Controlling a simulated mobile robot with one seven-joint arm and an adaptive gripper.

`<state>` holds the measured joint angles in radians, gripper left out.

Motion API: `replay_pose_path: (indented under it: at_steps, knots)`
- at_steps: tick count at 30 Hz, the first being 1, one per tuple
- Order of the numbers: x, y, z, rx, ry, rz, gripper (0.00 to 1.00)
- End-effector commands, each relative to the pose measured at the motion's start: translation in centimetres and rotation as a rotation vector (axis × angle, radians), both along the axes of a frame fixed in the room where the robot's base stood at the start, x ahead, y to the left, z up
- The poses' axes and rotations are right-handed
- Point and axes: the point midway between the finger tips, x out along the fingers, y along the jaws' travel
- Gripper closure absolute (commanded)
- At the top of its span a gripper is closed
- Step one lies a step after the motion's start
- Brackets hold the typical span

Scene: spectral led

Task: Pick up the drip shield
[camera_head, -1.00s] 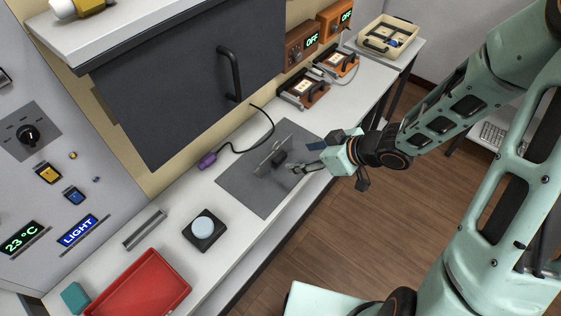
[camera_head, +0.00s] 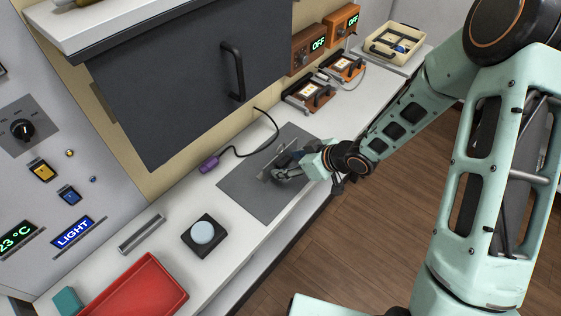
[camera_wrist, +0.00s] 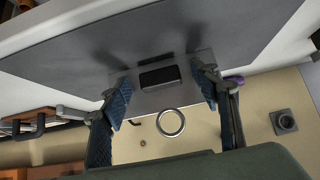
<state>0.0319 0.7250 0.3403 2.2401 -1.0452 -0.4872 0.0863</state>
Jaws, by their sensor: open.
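The drip shield is a thin grey plate with a black block-like handle (camera_wrist: 160,77), standing on a dark grey mat (camera_head: 240,183) on the counter. In the head view its pale plate (camera_head: 266,171) shows partly, and my gripper hides the handle. My gripper (camera_head: 286,165) is at the shield, low over the mat. In the wrist view my gripper (camera_wrist: 163,88) is open, with one blue-padded finger on each side of the handle. Gaps show between both pads and the handle.
A purple plug-like piece (camera_head: 209,163) with a black cable lies left of the mat. A round button on a black base (camera_head: 203,234) and a red tray (camera_head: 140,290) sit nearer. A dark cabinet (camera_head: 190,90) overhangs the counter. Orange-brown devices (camera_head: 343,68) stand beyond.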

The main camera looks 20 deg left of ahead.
Motion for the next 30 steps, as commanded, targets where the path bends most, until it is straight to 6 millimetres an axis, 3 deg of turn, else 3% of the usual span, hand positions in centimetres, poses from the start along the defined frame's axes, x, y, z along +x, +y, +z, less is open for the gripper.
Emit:
replay_pose_path:
  at_steps: [5, 18, 30]
  knots:
    - [0.01, -0.03, 0.04, 0.000, 0.000, 0.000, 0.46]
    - [0.01, -0.02, 0.08, 0.001, -0.001, -0.001, 0.94]
    - [0.05, 0.25, 0.52, 0.001, -0.001, -0.001, 0.95]
